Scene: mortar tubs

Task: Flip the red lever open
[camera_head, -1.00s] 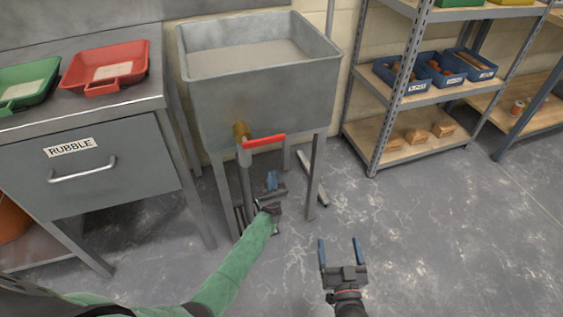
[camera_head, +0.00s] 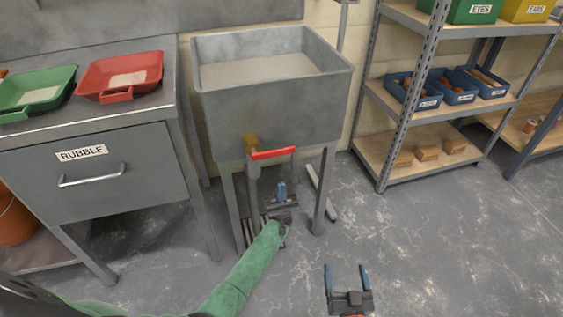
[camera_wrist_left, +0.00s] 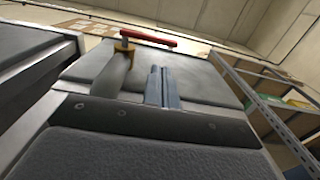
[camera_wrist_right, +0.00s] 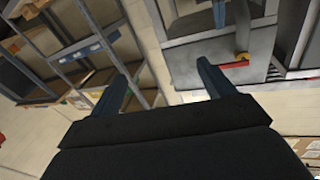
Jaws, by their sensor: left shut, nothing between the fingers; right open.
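The red lever (camera_head: 273,153) sits on a brass valve (camera_head: 251,143) at the front of the grey sink tub (camera_head: 275,105). It lies roughly level, pointing right from the pipe. It also shows in the left wrist view (camera_wrist_left: 148,38) and the right wrist view (camera_wrist_right: 232,65). My left gripper (camera_head: 281,188) is shut and empty, below the lever and apart from it; its blue fingers show together in the left wrist view (camera_wrist_left: 162,85). My right gripper (camera_head: 347,272) is open and empty, low over the floor to the right.
A grey cabinet with a RUBBLE drawer (camera_head: 95,170) stands left, carrying a green tray (camera_head: 36,80) and a red tray (camera_head: 120,62). Metal shelving (camera_head: 405,105) with blue bins stands right. The tub's legs (camera_head: 327,195) flank my left gripper. Floor in front is clear.

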